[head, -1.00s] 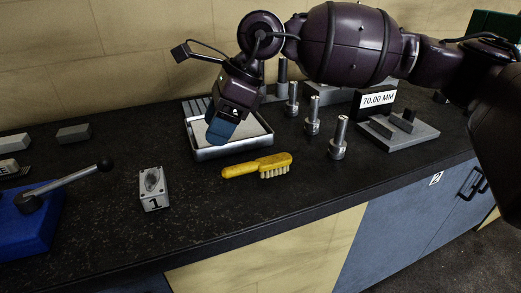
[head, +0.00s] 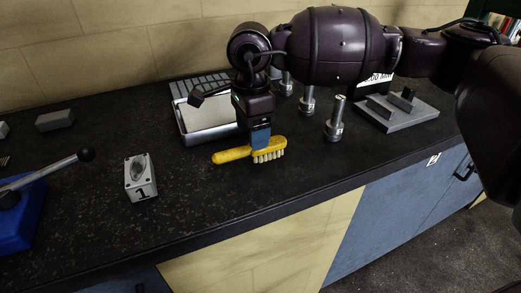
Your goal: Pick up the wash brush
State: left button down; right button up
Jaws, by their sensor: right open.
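The wash brush (head: 233,155) has a yellow handle and pale bristles. It lies on its side on the dark bench top, in front of the metal tray, bristles toward the right front. My right gripper (head: 260,139) points down with its blue fingertips at the middle of the brush, where handle and head meet. The fingertips overlap the brush in the picture; whether they touch it I cannot tell. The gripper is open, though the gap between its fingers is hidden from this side. My left gripper is not in the head view.
A metal tray (head: 185,130) stands behind the brush. Steel pins (head: 335,120) and a grey fixture plate (head: 400,118) are to the right. A block marked 1 (head: 140,178) and a blue lever device (head: 22,212) are to the left. The bench front is clear.

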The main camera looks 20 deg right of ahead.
aim_at(251, 153)
jog(key=f, duration=0.2)
jog(key=d+f, duration=0.1)
jog(key=f, duration=0.1)
jog(key=shift+w+f+b, duration=0.1)
jog(key=shift+f+b, duration=0.15)
jog(key=shift+b, duration=0.1)
jog(key=shift+a+f, duration=0.1)
jog(key=shift+f, duration=0.3)
jog(key=shift+c, duration=1.3)
jog(key=c, duration=0.7)
jog(key=shift+r, duration=0.1)
jog(key=shift+c, duration=0.8)
jog(key=shift+r, duration=0.1)
